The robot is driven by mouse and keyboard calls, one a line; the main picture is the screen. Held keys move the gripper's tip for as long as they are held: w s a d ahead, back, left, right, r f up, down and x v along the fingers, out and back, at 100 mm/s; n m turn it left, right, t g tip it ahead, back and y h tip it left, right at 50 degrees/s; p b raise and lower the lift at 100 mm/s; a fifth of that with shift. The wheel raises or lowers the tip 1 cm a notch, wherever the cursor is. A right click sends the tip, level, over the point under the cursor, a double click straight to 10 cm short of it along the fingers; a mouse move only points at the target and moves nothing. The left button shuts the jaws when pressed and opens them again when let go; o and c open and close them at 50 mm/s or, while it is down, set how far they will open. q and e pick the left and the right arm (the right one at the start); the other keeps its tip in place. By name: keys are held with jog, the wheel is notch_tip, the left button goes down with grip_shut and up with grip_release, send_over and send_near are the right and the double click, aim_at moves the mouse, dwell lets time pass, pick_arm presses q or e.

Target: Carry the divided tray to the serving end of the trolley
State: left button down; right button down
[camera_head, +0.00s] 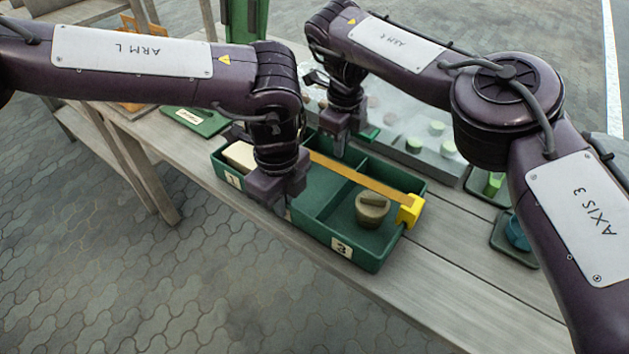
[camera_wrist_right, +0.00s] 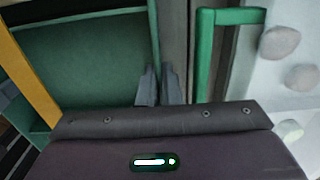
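The divided green tray (camera_head: 318,228) stands on the trolley's grey slatted top (camera_head: 455,268). A lidded olive pot (camera_head: 372,207) sits in its right compartment and a pale block (camera_head: 240,156) in its left one. An orange bar with a yellow end block (camera_head: 409,211) lies across it. My left gripper (camera_head: 288,208) is down at the tray's near wall; its fingertips are mostly hidden. My right gripper (camera_head: 338,150) is at the far wall. In the right wrist view its fingers (camera_wrist_right: 160,86) are close together with the tray's wall between them.
A clear-topped case with several round pieces (camera_head: 437,128) stands behind the tray. Small green trays hold a green cup (camera_head: 494,184) and a blue cup (camera_head: 517,235) at right. The near-right slats are bare.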

jog(key=shift+w+r, duration=0.1)
jog(key=shift+r, duration=0.05)
